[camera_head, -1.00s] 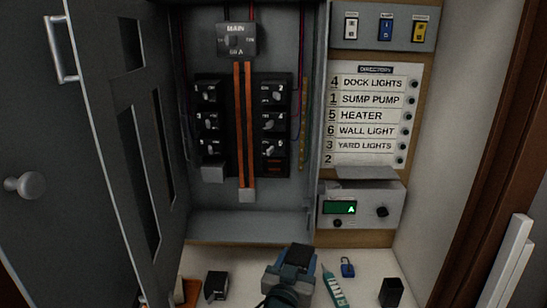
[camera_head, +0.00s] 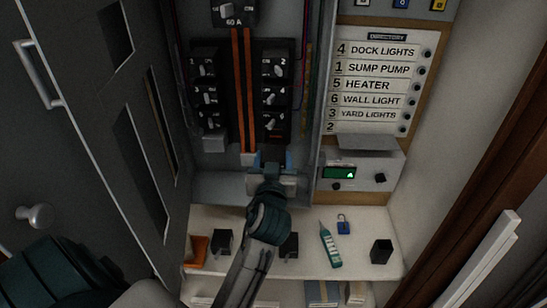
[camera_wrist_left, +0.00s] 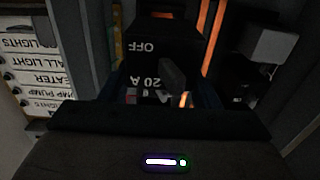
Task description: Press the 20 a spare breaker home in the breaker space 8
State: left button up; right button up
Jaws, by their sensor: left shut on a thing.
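The 20 A breaker is a black block with a toggle, held in my left gripper (camera_head: 272,162). In the left wrist view the breaker (camera_wrist_left: 160,45) fills the jaws, its "OFF" and "20 A" lettering upside down. The gripper is shut on it, just below the foot of the right breaker column. The dark slot area with orange lettering (camera_head: 274,136) at the bottom of that column, below breaker 6, looks like breaker space 8. The held breaker appears apart from it; its back is hidden. My right gripper is not in view.
The panel door (camera_head: 125,130) stands open at left. A grey block (camera_head: 214,143) sits low in the left column. The shelf below holds black blocks (camera_head: 381,252), a teal tester (camera_head: 329,246), a blue padlock (camera_head: 343,224) and an orange item (camera_head: 196,250). A meter box (camera_head: 355,172) is at right.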

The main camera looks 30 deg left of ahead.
aim_at(274, 149)
pick_arm(q)
jog(key=shift+b+x, duration=0.55)
jog(key=shift+x, duration=2.5)
jog(key=shift+b+x, duration=0.35)
jog(key=shift+x, duration=1.2)
jog(key=o, duration=1.1)
jog(key=shift+w, duration=0.15)
jog(key=shift+v, duration=2.6)
